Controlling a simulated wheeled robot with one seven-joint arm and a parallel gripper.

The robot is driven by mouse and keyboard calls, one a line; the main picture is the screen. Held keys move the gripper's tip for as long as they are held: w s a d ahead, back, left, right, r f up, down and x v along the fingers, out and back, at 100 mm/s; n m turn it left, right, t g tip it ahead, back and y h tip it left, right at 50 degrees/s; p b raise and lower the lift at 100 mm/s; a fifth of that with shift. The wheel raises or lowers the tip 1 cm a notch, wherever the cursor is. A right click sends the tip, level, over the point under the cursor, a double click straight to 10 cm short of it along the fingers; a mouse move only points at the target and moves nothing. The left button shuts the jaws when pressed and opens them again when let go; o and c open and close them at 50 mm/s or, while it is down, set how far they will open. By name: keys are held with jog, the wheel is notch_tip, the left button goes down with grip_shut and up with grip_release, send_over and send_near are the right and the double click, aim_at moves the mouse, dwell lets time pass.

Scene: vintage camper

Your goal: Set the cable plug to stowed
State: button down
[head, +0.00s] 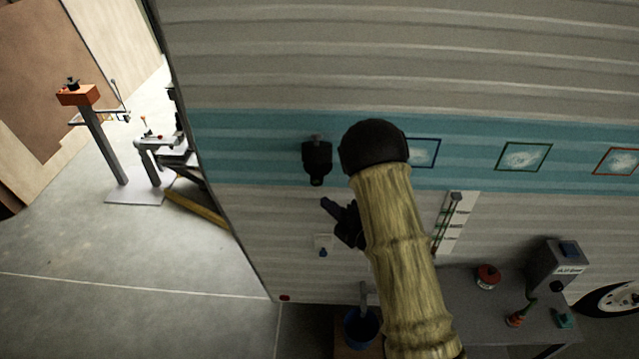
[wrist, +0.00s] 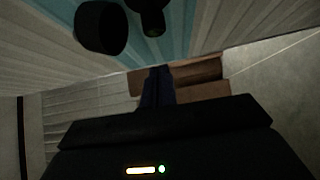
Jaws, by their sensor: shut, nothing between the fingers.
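A black fitting (head: 316,158) is fixed on the teal stripe of the camper wall, left of my arm. It looks like the cable plug or its holder, but I cannot tell its setting. My gripper (head: 328,205) is below it, dark, shut and empty, apart from the fitting. In the wrist view my gripper's fingers (wrist: 157,84) are together with nothing between them. Two black parts hang at the top of that view: a round cup-like one (wrist: 100,27) and a narrower one (wrist: 149,17). I cannot tell which is the plug. My arm hides part of the wall.
A small white plate (head: 322,241) with a blue part sits below my gripper. A grey table (head: 450,300) with a red can (head: 487,277) and a grey box (head: 556,265) stands at lower right. A blue bucket (head: 362,328) is low beside my arm.

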aim_at(313, 182)
jog(key=shift+w+a+p, duration=0.3)
jog(key=shift+w+p, duration=0.3)
jog(key=shift+w, duration=0.35)
jog(key=shift+w+a+p, duration=0.3)
jog(key=shift+w+p, duration=0.25)
jog(key=shift+w, duration=0.4)
jog(key=shift+w+a+p, duration=0.3)
jog(key=shift+w+p, duration=0.3)
jog(key=shift+w, duration=0.35)
